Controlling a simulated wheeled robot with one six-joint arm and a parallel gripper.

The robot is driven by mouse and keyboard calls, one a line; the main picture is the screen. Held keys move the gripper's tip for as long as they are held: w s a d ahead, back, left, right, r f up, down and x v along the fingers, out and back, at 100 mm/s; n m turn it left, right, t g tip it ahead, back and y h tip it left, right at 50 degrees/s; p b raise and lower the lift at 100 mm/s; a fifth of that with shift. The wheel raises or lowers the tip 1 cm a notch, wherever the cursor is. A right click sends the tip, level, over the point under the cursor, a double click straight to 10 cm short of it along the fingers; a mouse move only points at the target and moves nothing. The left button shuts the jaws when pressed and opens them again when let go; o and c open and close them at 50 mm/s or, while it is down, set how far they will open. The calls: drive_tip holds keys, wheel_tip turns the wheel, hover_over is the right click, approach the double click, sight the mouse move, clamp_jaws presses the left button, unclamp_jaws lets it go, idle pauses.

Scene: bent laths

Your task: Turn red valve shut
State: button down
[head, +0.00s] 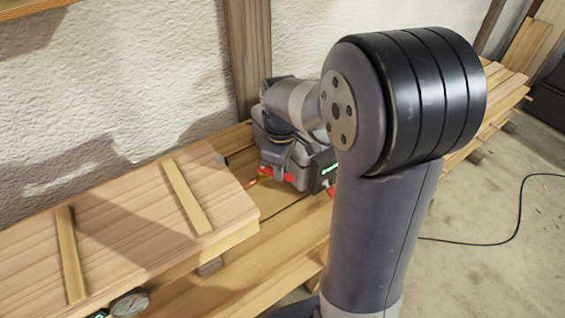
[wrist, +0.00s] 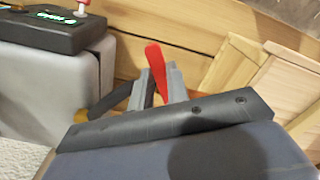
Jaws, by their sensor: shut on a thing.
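In the wrist view, the red valve's handle (wrist: 156,62) is a flat, rounded red lever, standing up slightly tilted. My gripper (wrist: 162,76) is shut on it, with one grey finger on each side. The handle's lower part and the valve body are mostly hidden behind the fingers and the dark bar of my gripper. In the head view, my gripper end is low over the wooden bench, beyond my large arm link. Small red parts (head: 265,171) show beside it there, but I cannot tell which belongs to the valve.
A wooden panel (head: 110,215) with two battens lies on the bench at left. A round gauge (head: 130,302) sits at its front edge. A black box with a green display (wrist: 45,30) and red-topped stem shows in the wrist view. A cable (head: 515,225) crosses the open floor.

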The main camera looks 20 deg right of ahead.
drive_tip(key=shift+s+a+m, duration=0.25)
drive_tip(key=shift+a+m, duration=0.15)
drive_tip(key=shift+m, duration=0.7)
drive_tip(key=shift+s+a+m, duration=0.3)
drive_tip(key=shift+a+m, duration=0.15)
drive_tip(key=shift+m, duration=0.65)
drive_tip(key=shift+s+a+m, duration=0.25)
drive_tip(key=shift+a+m, duration=0.15)
drive_tip(key=shift+m, duration=0.7)
drive_tip(key=c, duration=1.4)
unclamp_jaws()
drive_tip(key=shift+o, duration=0.2)
wheel_tip(320, 180, up, 11)
drive_tip(key=shift+f, duration=0.1)
